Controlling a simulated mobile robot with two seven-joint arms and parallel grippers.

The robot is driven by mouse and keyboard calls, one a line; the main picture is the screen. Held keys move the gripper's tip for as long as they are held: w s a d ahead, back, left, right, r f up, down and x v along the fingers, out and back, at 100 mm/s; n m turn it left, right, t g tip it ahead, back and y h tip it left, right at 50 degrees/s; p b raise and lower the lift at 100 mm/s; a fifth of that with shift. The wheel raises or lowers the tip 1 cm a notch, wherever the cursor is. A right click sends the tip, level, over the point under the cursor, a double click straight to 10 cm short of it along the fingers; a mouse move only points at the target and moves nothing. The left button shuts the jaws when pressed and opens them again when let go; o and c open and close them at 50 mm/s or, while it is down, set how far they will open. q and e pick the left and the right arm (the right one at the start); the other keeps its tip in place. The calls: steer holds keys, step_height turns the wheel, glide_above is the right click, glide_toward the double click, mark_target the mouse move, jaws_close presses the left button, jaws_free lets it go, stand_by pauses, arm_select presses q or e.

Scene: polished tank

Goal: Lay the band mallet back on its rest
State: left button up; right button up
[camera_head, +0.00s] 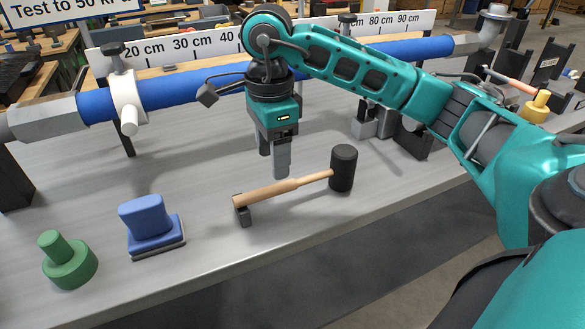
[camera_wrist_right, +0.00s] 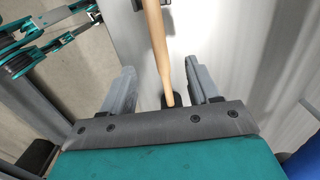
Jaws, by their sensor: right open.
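The band mallet has a pale wooden handle (camera_head: 283,188) and a black cylindrical head (camera_head: 343,168). Its handle end lies over a small dark block (camera_head: 243,213), seemingly the rest, near the bench's front edge. The head is at the right, apparently on the bench top. My right gripper (camera_head: 273,166) points down above and behind the handle, open and empty. In the right wrist view the handle (camera_wrist_right: 156,40) runs between my two spread fingers (camera_wrist_right: 160,68), with no visible grip on it. My left gripper is not in view.
A blue block-shaped tool (camera_head: 147,220) and a green knobbed piece (camera_head: 68,262) stand left of the mallet. A blue pipe (camera_head: 185,90) with a white clamp (camera_head: 127,98) runs behind. Dark brackets (camera_head: 410,140) stand behind right. Bare bench surrounds the mallet.

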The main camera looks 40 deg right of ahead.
stand_by(0.7)
steer(key=shift+r+p, duration=0.3)
steer(key=shift+r, duration=0.2)
steer(key=shift+f, duration=0.1)
